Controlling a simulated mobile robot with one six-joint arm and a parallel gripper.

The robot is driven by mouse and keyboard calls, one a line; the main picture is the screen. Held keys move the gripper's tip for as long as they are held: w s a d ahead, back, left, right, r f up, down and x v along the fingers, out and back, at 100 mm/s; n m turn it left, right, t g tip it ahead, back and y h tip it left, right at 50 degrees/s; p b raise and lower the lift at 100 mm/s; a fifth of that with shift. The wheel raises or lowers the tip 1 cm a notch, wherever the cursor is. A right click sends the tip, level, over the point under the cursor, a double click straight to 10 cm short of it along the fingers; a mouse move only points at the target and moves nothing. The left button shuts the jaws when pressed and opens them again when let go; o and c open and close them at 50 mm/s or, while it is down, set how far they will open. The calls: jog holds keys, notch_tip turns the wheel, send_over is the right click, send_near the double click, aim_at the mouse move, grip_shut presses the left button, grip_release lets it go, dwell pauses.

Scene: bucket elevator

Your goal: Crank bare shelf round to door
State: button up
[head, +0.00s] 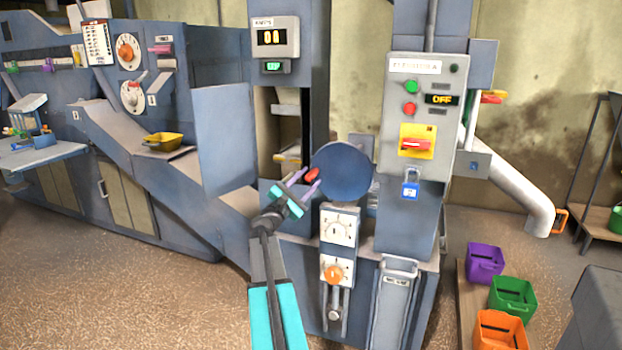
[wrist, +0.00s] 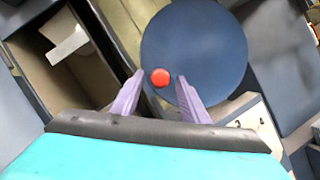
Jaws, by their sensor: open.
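The crank is a round dark blue disc (head: 344,171) on the front of the elevator, with a red knob (head: 312,174) at its left edge. My gripper (head: 311,179) is open at the knob. In the wrist view the red knob (wrist: 160,77) shows between my two purple fingertips (wrist: 160,78), with a gap on each side; I cannot tell whether they reach around it. The disc (wrist: 200,45) fills the upper middle there. Left of the disc, the elevator's doorway stands open, its grey door (head: 225,135) swung left. A pale shelf (head: 286,110) crosses the opening; another shelf sits lower, partly hidden.
A display (head: 274,38) above the doorway shows digits. A dial panel (head: 338,228) sits below the disc.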

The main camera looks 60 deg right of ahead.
jog(key=v, duration=1.1)
jog(key=shift+a, duration=0.15)
jog(key=shift+f, duration=0.1)
